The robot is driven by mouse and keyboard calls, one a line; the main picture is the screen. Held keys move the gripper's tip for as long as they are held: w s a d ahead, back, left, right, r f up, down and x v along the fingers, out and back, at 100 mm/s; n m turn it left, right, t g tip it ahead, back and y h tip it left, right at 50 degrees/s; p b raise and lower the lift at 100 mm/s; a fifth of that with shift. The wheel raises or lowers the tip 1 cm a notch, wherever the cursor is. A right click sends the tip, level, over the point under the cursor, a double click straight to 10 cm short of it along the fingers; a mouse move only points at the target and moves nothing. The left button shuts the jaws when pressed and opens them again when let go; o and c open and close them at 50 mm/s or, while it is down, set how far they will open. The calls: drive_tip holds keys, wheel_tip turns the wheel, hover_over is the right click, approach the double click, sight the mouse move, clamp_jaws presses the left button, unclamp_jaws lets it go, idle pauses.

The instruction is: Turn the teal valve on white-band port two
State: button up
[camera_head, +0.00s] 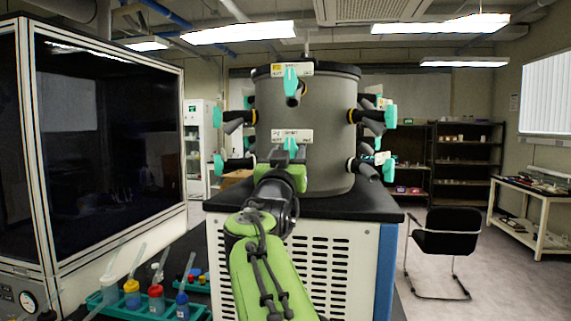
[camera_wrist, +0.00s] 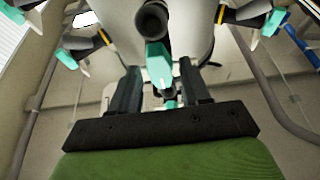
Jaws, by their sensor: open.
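The grey drum (camera_head: 322,120) carries dark ports with teal valves on two levels. A teal valve (camera_head: 290,146) on the lower front port shows just above my gripper (camera_head: 284,168), which hides most of that port. In the wrist view, a teal valve (camera_wrist: 158,62) hangs by a dark round port (camera_wrist: 153,20). It appears between the two fingers of my gripper (camera_wrist: 158,75), which are open with gaps on both sides. I cannot tell whether either finger touches it. A white label (camera_head: 291,136) sits above the lower front port; its text and the port's band are unreadable.
Another teal valve (camera_head: 291,80) sits on the upper front port, and side ports (camera_head: 368,118) stick out both ways. The drum stands on a black-topped cabinet (camera_head: 375,206). A glass-fronted box (camera_head: 110,140) fills the left. A teal rack (camera_head: 180,309) with bottles stands at lower left.

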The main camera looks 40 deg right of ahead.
drive_tip(key=b+v, duration=0.4)
drive_tip(key=v, duration=1.1)
drive_tip(key=shift+a+f, duration=0.15)
drive_tip(key=shift+a, duration=0.05)
